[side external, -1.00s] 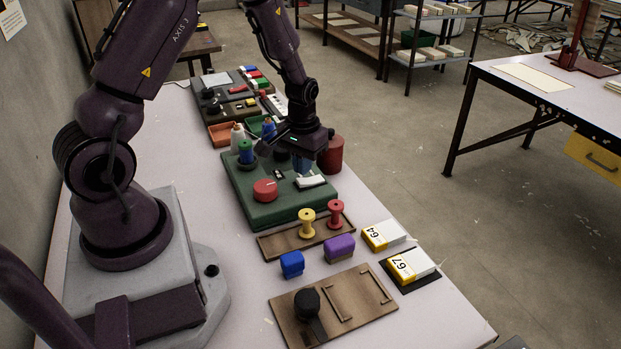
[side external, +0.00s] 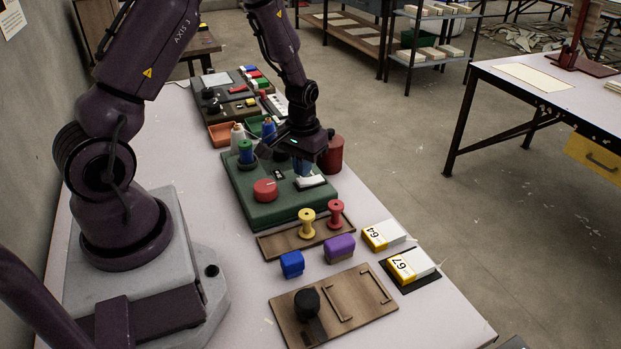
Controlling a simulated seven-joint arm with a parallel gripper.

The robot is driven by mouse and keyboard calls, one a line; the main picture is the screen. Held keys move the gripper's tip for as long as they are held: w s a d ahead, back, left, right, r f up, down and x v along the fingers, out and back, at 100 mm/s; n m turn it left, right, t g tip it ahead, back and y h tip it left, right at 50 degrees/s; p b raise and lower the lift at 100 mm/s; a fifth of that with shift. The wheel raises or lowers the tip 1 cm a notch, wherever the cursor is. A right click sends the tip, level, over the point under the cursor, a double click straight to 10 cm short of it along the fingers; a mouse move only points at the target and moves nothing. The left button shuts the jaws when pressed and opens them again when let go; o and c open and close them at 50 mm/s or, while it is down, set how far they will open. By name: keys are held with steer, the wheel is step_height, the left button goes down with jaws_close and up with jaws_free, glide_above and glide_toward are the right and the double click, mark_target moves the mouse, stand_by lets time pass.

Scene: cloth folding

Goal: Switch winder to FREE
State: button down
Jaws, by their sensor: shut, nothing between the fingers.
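A green winder unit (side external: 262,213) sits on the long white table. My gripper (side external: 304,172) points down over the right part of the unit, close to the white piece. Its fingers are shut and hold nothing. Whether they touch the white piece cannot be told. Any FREE marking is too small to read.
A wooden tray with a yellow spool (side external: 307,222) and a red spool (side external: 336,212) lies in front. Blue (side external: 292,264) and purple (side external: 340,248) blocks, numbered boxes (side external: 383,235) and a wooden board (side external: 290,325) are nearer. A dark red cylinder (side external: 331,154) stands beside my gripper.

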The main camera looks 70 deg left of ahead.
mark_target(302, 182)
steer(key=shift+f, duration=1.1)
stand_by(0.4)
steer(key=shift+r, duration=3.55)
steer(key=shift+s+d, duration=0.1)
steer(key=shift+s, duration=0.1)
steer(key=s+d+r+m+t, duration=0.2)
steer(key=s+d+r, duration=0.5)
steer(key=r, duration=0.4)
steer(key=s+d+r+m+t, duration=0.3)
steer(key=s+d+r, duration=0.3)
steer(key=r, duration=0.5)
steer(key=shift+s+d+r+m+t, duration=0.3)
steer(key=shift+s+d+m, duration=0.15)
steer(key=shift+d, duration=0.45)
